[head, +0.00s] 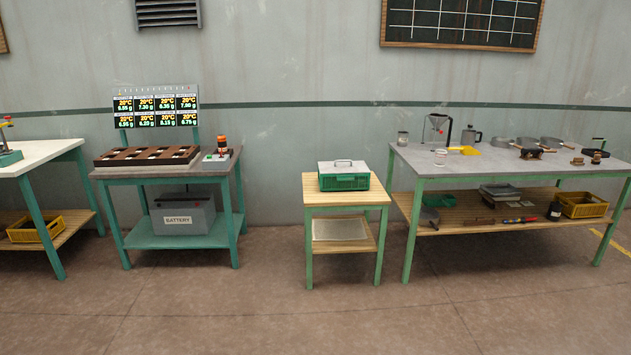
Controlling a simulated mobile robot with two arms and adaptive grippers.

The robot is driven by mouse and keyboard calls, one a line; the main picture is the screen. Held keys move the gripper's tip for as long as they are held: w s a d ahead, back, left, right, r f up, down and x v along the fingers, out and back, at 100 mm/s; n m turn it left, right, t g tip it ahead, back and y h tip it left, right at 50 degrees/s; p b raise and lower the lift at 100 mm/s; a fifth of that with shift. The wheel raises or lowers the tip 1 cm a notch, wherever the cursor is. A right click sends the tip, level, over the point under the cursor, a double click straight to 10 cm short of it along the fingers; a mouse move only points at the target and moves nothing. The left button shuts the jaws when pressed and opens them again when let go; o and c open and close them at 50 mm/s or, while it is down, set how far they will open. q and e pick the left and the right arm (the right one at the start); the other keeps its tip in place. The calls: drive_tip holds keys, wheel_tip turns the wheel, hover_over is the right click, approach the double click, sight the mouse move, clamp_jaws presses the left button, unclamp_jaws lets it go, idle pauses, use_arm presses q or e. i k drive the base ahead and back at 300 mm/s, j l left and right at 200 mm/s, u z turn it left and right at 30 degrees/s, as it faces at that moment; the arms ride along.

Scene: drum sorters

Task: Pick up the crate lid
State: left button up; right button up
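The crate lid (334,168) is a light grey, flat cover with a dark arched handle (343,161) on top. It rests on a green crate (345,183). The crate stands on the small wooden table (325,198) with green legs, right of the middle of the head view. Neither of my grippers shows in this view.
A teal bench (228,165) with a display panel (157,105) and a battery (184,215) stands to the left. A long grey-topped table (420,161) with pans and kettle is close on the right. The floor (290,320) in front is clear.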

sight(338, 167)
drive_tip(key=i, duration=2.05)
